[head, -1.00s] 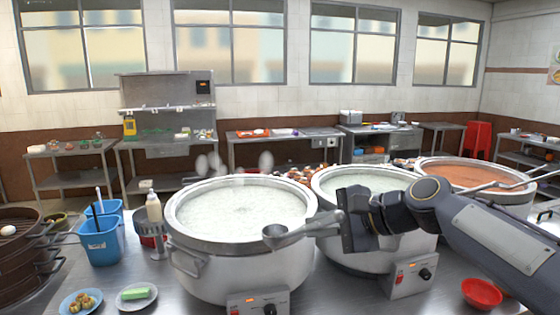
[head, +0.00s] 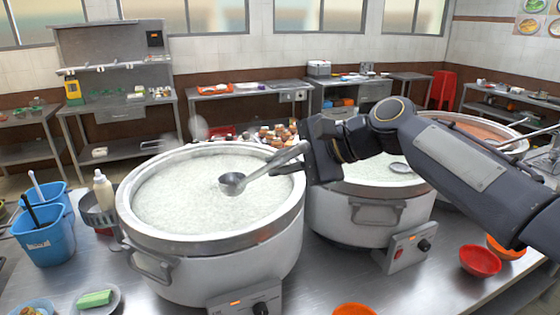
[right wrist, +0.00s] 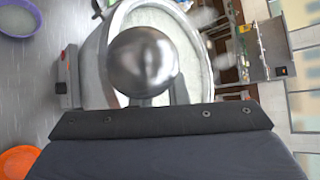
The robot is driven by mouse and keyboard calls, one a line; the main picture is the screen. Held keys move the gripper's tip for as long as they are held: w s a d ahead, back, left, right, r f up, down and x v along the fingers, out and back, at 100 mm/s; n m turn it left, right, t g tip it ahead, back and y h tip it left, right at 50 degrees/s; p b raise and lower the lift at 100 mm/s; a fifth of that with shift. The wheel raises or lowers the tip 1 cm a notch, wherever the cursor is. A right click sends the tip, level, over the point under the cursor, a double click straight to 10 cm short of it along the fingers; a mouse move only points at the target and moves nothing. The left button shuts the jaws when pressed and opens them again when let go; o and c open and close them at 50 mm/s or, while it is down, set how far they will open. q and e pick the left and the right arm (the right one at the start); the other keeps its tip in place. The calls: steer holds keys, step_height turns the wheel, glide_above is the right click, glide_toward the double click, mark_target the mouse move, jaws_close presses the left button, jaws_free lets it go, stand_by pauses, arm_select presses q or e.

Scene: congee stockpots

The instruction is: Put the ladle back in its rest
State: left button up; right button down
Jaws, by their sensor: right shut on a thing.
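The metal ladle (head: 268,168) is in my right gripper (head: 303,160), which is shut on its handle. Its bowl (head: 232,183) shows over the white congee in the left stockpot (head: 205,250). I cannot tell how high above the congee it is. My right gripper is above the gap between the left and middle stockpots. In the right wrist view the ladle's shiny bowl (right wrist: 143,60) hides part of a pot. A metal holder (head: 97,212) stands left of the left pot, beside a cream squeeze bottle (head: 104,190); I cannot tell if it is the ladle's rest. My left gripper is not in view.
The middle stockpot (head: 365,215) stands close to the left one; a pot of orange-red contents (head: 480,138) is at right. Blue tubs (head: 46,238) stand at left. A red bowl (head: 480,261) and a green block (head: 95,299) are near the front.

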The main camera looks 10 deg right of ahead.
step_height(320, 180, down, 8)
steer(key=b, duration=0.6)
steer(key=shift+s+d+f, duration=0.1)
steer(key=shift+s, duration=0.1)
stand_by(0.3)
steer(key=shift+f, duration=0.2)
stand_by(0.4)
steer(key=c, duration=1.3)
jaws_free()
steer(key=shift+c, duration=0.2)
